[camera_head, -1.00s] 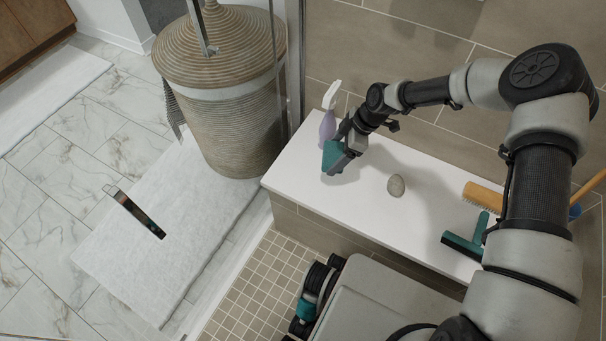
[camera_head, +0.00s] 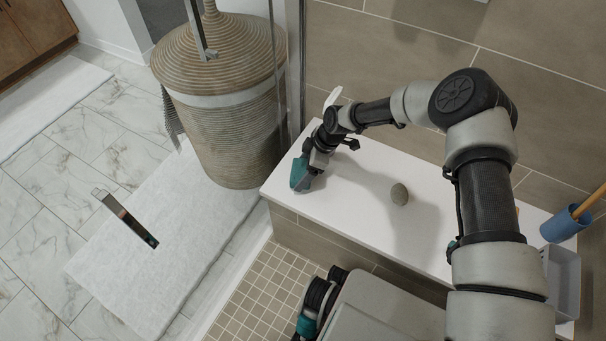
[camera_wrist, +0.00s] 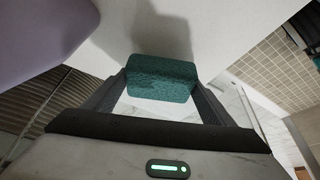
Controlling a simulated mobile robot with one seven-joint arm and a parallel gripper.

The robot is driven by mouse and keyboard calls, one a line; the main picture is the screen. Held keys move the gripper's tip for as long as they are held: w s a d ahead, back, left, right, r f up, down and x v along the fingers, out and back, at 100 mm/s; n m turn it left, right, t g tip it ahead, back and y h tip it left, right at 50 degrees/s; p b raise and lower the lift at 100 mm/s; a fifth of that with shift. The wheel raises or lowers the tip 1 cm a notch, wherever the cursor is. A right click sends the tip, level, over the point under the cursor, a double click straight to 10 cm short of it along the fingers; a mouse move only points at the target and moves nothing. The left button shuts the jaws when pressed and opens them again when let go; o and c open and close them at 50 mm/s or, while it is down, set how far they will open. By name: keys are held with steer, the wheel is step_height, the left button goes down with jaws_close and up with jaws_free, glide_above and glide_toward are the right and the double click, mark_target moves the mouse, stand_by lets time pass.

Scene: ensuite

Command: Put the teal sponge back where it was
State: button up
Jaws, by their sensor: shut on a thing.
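The teal sponge (camera_head: 300,174) is held in my gripper (camera_head: 306,165) at the left end of the white bench (camera_head: 350,203). In the wrist view the sponge (camera_wrist: 162,78) sits between the two fingers of my gripper (camera_wrist: 160,85), which are shut on it. The sponge is close to the bench surface; I cannot tell whether it touches it.
A grey stone (camera_head: 399,194) lies mid-bench. A spray bottle (camera_head: 333,97) stands behind my gripper, mostly hidden; its purple body (camera_wrist: 45,35) is close in the wrist view. A blue cup (camera_head: 565,223) and grey caddy (camera_head: 563,280) are at right. A wicker basket (camera_head: 225,130) stands left.

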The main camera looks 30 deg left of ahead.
steer(key=shift+f, duration=0.75)
steer(key=shift+f, duration=0.1)
steer(key=o, duration=0.9)
steer(key=p+v, duration=0.3)
steer(key=v, duration=0.9)
